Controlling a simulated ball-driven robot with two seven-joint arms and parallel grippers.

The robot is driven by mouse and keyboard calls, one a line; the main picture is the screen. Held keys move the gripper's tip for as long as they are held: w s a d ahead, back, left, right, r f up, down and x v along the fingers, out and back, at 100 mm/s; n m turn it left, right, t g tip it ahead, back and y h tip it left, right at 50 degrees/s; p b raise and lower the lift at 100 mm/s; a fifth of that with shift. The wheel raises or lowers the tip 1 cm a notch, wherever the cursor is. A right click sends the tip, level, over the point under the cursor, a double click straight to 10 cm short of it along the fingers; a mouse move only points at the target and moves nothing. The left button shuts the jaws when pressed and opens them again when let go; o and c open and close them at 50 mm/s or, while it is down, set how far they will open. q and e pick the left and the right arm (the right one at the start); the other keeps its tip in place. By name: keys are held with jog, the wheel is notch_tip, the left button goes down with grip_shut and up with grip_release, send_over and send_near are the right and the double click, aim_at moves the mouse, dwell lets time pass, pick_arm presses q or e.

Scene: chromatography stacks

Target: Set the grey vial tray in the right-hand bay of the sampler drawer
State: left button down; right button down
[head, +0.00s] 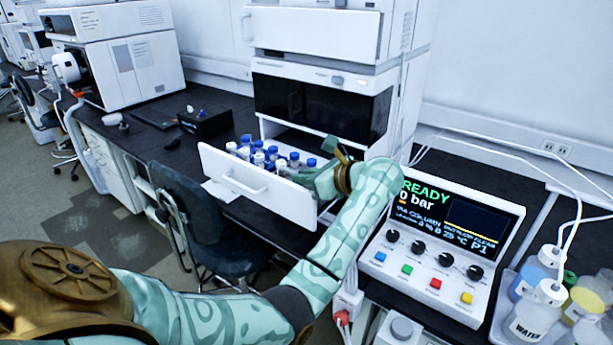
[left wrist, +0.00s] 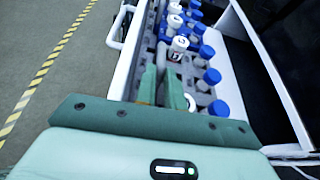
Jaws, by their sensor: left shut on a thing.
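The white sampler drawer (head: 283,199) is pulled out below the sampler. Blue- and white-capped vials (head: 270,156) show above its front panel. The grey vial tray (left wrist: 187,74) shows between the vials in the left wrist view, at the drawer's near, right-hand end. My left gripper (left wrist: 162,86) is shut on a grey upright part of this tray, just behind the drawer front. In the head view, my left gripper (head: 318,180) reaches over the drawer's right end. The drawer front hides the tray's underside, so I cannot tell whether it rests on the drawer floor. My right gripper is out of view.
The sampler (head: 322,105) stands right behind the drawer. A control panel (head: 445,245) reading READY is to the right, with bottles (head: 535,312) beyond it. A dark chair (head: 195,215) stands before the drawer. A black box (head: 205,123) sits on the bench to the left.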

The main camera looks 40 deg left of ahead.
pick_arm(q)
jog(key=c, duration=1.5)
grip_release()
jog(key=shift+r, duration=0.2)
jog(key=p+v, duration=0.1)
jog(key=v, duration=1.1)
jog(key=shift+r+p, duration=0.4)
jog(key=shift+r, duration=0.05)
jog(key=shift+a, duration=0.1)
